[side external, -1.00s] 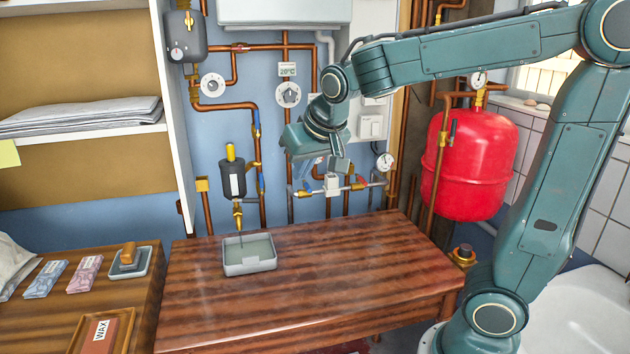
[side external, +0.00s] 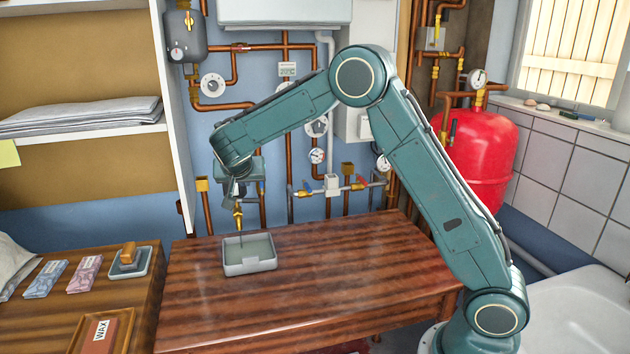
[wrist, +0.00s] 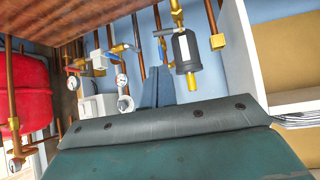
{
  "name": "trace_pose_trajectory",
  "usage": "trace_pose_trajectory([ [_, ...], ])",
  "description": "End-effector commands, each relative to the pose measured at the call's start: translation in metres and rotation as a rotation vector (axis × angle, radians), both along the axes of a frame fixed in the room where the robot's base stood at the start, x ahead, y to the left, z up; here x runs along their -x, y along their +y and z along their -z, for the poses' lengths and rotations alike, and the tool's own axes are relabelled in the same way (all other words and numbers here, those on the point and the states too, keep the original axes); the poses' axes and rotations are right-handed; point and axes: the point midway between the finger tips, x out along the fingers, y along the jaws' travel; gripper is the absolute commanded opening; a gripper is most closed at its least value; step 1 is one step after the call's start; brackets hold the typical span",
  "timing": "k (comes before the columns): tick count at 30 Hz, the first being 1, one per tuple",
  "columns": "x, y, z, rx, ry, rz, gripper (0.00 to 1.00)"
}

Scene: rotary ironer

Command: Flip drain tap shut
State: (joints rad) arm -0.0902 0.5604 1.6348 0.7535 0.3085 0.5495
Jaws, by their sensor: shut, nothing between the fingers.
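The brass drain tap (side external: 238,215) hangs above the grey tray (side external: 250,268), and a thin grey line runs from it down to the tray. In the wrist view the brass fitting (wrist: 176,10) appears at the top, at one end of a black cylinder (wrist: 186,52) with a brass cap. In the side view my arm mostly hides that cylinder. My gripper (side external: 236,188) is shut and empty, just above the tap; I cannot tell whether they touch. In the wrist view its blue-grey fingers (wrist: 155,88) show left of the cylinder. The tap's lever position is unclear.
Copper pipes line the blue wall behind. A valve manifold (side external: 332,187) with a red handle is right of the tap. A red tank (side external: 484,150) stands at the right. The wooden table (side external: 340,270) is clear right of the tray.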

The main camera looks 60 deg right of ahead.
Motion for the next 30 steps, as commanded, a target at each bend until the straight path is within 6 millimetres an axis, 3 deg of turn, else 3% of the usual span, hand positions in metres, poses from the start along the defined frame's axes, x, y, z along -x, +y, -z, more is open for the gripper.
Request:
trace_pose_trajectory([
  [3,-0.018,-0.005,0.023,0.037,-0.021,0.038,0.00],
  [10,-0.036,-0.012,0.049,0.087,-0.061,0.088,0.00],
  [23,-0.041,-0.015,0.055,0.100,-0.071,0.100,0.00],
  [30,-0.048,-0.027,0.065,0.100,-0.070,0.102,0.00],
])
